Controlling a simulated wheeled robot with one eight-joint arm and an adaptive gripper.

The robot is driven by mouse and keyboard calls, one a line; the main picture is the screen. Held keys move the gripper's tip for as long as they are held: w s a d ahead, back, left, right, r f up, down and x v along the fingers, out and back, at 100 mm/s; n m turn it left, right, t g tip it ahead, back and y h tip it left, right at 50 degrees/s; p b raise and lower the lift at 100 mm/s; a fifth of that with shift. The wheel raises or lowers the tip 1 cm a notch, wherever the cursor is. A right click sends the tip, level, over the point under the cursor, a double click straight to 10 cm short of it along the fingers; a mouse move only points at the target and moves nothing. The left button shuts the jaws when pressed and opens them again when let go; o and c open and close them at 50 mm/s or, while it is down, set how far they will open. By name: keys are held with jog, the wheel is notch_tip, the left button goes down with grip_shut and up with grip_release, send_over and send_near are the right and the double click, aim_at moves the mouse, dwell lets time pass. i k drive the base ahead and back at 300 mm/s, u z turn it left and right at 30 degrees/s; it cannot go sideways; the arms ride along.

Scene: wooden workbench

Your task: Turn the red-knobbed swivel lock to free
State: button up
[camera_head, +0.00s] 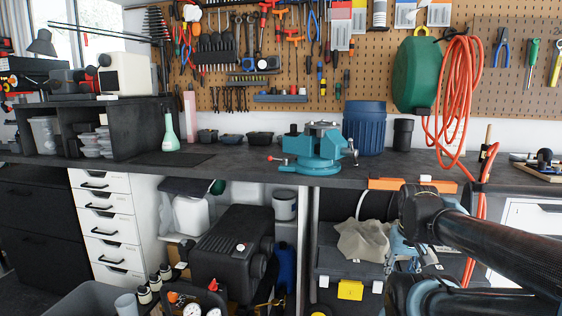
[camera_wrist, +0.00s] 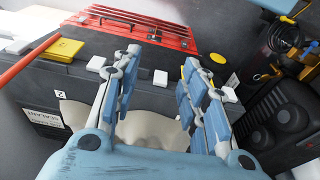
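A teal bench vise (camera_head: 312,150) stands on the dark workbench in the head view. A small red knob (camera_head: 271,158) on a short lever sticks out from the left of its base; this looks like the swivel lock. The lever's exact angle is too small to read. My gripper (camera_head: 402,252) is below the bench edge, to the right of and lower than the vise, apart from it. In the wrist view my gripper (camera_wrist: 161,62) has its blue fingers spread with nothing between the tips. The vise and knob do not show in the wrist view.
A beige cloth (camera_head: 362,241) lies on a dark case under the bench, close to my gripper. An orange hose (camera_head: 457,95) hangs at the right and crosses the bench edge. A blue bin (camera_head: 364,125) stands behind the vise.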

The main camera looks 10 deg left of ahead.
aim_at(285, 160)
jog(key=z, duration=0.3)
jog(key=k, duration=1.3)
jog(key=u, duration=0.95)
jog(key=i, duration=0.95)
jog(key=z, duration=0.05)
